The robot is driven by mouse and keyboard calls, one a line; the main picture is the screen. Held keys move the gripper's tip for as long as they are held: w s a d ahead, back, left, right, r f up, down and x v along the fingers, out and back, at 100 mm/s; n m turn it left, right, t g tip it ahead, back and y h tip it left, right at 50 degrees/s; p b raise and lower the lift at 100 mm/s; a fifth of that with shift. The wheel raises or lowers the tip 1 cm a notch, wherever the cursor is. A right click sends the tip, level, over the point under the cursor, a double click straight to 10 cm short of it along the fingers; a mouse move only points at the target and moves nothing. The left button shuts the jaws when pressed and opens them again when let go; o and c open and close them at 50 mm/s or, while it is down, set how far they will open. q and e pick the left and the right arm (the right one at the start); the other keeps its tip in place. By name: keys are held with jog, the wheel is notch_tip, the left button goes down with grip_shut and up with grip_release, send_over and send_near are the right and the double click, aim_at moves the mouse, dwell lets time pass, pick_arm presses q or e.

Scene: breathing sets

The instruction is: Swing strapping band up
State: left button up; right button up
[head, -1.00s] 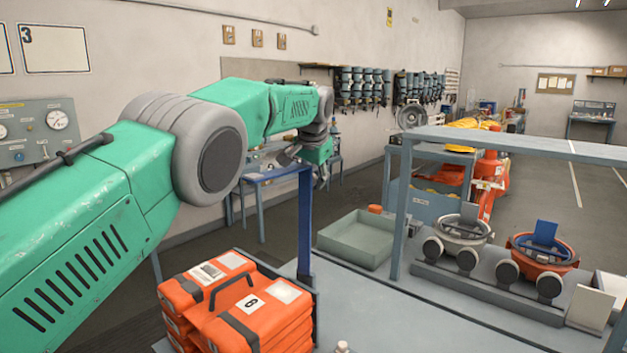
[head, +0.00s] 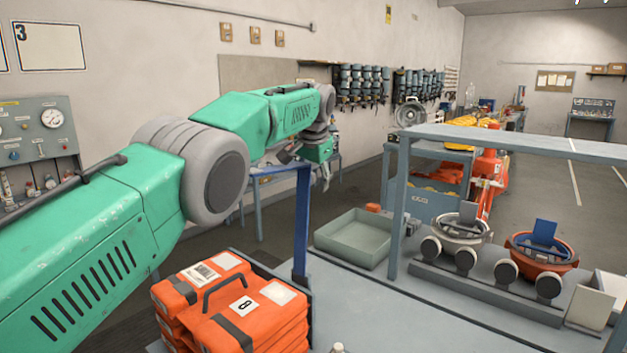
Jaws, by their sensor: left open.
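My left arm comes in from the left, and my left gripper (head: 324,178) hangs small and far off beyond the orange cases, open and apparently empty. No part is clearly recognisable as the strapping band. Two round sets sit in cradles at the right: a white one (head: 462,230) and an orange one (head: 540,254). My right gripper is not in view.
Stacked orange cases (head: 235,305) lie at the front. A blue post (head: 302,225) rises behind them. A grey-green tray (head: 354,238) sits on the bench (head: 400,320) beside a grey frame (head: 520,142). The bench front is mostly clear.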

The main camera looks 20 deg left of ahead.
pick_arm(q)
jog(key=v, duration=1.1)
jog(key=shift+w+d+r, duration=0.15)
jog(key=shift+w+r, duration=0.05)
jog(key=shift+r, duration=0.3)
jog(key=shift+f, duration=0.1)
